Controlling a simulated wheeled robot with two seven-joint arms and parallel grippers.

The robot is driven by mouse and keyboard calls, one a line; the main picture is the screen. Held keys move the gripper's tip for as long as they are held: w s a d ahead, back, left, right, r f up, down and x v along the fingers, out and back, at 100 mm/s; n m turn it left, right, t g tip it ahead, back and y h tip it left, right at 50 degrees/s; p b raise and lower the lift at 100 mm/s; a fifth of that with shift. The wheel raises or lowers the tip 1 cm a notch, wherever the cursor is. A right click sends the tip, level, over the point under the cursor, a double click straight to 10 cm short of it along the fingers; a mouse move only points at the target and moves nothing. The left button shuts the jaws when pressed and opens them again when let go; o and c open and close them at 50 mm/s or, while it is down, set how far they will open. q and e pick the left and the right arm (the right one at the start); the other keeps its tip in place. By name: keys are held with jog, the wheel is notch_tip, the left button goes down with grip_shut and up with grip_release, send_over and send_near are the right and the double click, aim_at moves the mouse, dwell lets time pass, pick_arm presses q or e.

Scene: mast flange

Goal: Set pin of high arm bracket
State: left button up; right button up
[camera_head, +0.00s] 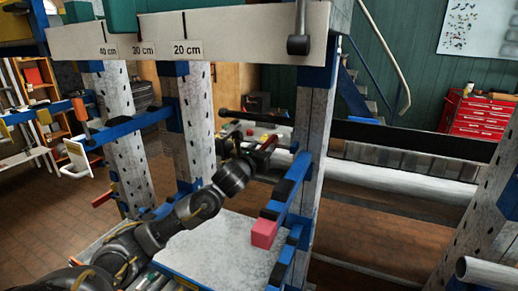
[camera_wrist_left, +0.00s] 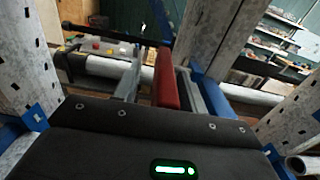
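My left gripper (camera_head: 264,146) is beside the right white perforated upright (camera_head: 311,125). A narrow red part (camera_head: 269,143) shows at its fingertips. In the left wrist view the red part (camera_wrist_left: 167,80) lies between the two fingers, close to the right finger, with a gap to the left finger. I cannot tell whether it is the pin. A blue arm bracket (camera_head: 297,175) with black pads and a pinkish-red end block (camera_head: 263,233) juts from this upright. Another blue arm (camera_head: 128,127) with an orange end is on the left upright. My right gripper is out of view.
A white beam (camera_head: 230,33) with distance labels crosses above, and a dark hammer-like tool (camera_head: 299,28) hangs at its right end. A pale panel (camera_head: 215,250) lies below my arm. Grey pipes (camera_head: 400,188) and a red tool cabinet (camera_head: 475,115) stand to the right.

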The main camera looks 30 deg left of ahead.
pick_arm(q)
jog(key=shift+d, duration=0.1)
jog(key=shift+s+d+f+b, duration=0.1)
jog(key=shift+s+b, duration=0.2)
jog(key=shift+s, duration=0.05)
jog(key=s+d+b, duration=0.1)
jog(key=s+b, duration=0.3)
jog(key=s, duration=0.6)
jog(key=shift+d, duration=0.25)
